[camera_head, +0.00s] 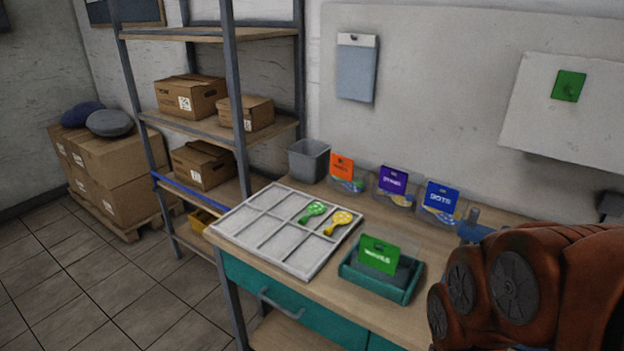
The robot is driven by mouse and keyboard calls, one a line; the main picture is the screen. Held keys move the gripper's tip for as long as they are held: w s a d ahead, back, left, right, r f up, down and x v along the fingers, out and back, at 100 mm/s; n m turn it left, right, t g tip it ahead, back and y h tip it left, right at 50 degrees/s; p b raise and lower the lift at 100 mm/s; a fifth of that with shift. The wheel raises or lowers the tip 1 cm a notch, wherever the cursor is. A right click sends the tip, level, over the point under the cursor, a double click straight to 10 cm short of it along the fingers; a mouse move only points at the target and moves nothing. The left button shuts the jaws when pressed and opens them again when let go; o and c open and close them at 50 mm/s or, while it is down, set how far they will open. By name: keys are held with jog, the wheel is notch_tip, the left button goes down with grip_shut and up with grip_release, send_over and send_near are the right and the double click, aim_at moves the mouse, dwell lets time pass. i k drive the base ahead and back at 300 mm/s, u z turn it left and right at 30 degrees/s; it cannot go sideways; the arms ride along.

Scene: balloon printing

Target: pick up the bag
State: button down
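Several clear bags with coloured header cards are in the head view. One bag with an orange card (342,168), one with a purple card (393,180) and one with a blue card (441,198) stand in a row along the back of the workbench. A green card (379,254) stands in a teal tray (381,289) at the front; a clear bag seems to be behind it. The task does not say which bag. My orange-brown arm fills the lower right. My gripper cannot be made out, and nothing is seen held.
A white divided tray (264,219) holds a green balloon (313,211) and a yellow balloon (338,222). A grey bin (309,160) stands behind it. A small blue-grey fixture (474,230) is beside my arm. Shelves with cardboard boxes (190,97) are left of the workbench (305,283).

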aim_at(349, 174)
jog(key=z, duration=0.1)
jog(key=k, duration=0.45)
jog(key=u, duration=1.15)
jog(key=i, duration=2.05)
jog(key=z, duration=0.55)
